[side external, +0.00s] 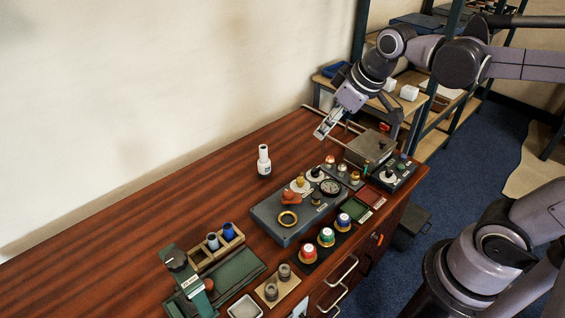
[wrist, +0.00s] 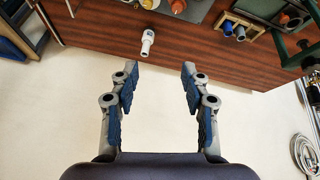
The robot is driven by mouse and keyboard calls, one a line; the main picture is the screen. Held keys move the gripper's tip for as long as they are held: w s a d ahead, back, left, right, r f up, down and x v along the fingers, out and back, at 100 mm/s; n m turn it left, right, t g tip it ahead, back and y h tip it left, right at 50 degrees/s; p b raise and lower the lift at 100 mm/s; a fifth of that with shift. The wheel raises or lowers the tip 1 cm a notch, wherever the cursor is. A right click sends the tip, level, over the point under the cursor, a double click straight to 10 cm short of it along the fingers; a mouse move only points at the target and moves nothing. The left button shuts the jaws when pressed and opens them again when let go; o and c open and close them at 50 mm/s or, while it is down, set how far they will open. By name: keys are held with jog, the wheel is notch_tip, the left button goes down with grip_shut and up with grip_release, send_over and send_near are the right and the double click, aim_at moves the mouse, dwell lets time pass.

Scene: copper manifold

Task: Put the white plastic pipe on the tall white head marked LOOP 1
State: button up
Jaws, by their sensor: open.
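A tall white upright piece (side external: 263,160) stands alone on the wooden table, left of the blue-grey box. It has a narrower neck and a small dark marking low on its side, too small to read. It also shows in the wrist view (wrist: 147,42), near the table edge. I cannot tell whether it is the head, the pipe, or both together, and I make out no separate white pipe. My gripper (side external: 322,131) is above the back of the table, to the right of the white piece. In the wrist view my gripper (wrist: 160,85) is open with nothing between its fingers.
The blue-grey box (side external: 270,222) carries knobs, a gauge and a brass ring. Coloured caps (side external: 326,237) stand in front. A metal box (side external: 369,147) is near my gripper. The table's left back is clear.

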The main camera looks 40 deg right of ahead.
jog(key=s+f+m+t, duration=0.1)
jog(key=s+f+m, duration=0.1)
jog(key=s+f, duration=0.2)
jog(key=s, duration=0.3)
jog(key=shift+a+f+m+t, duration=0.2)
jog(key=shift+f+m+t, duration=0.1)
jog(key=shift+f+m, duration=0.1)
jog(key=shift+w, duration=0.1)
dwell(0.7)
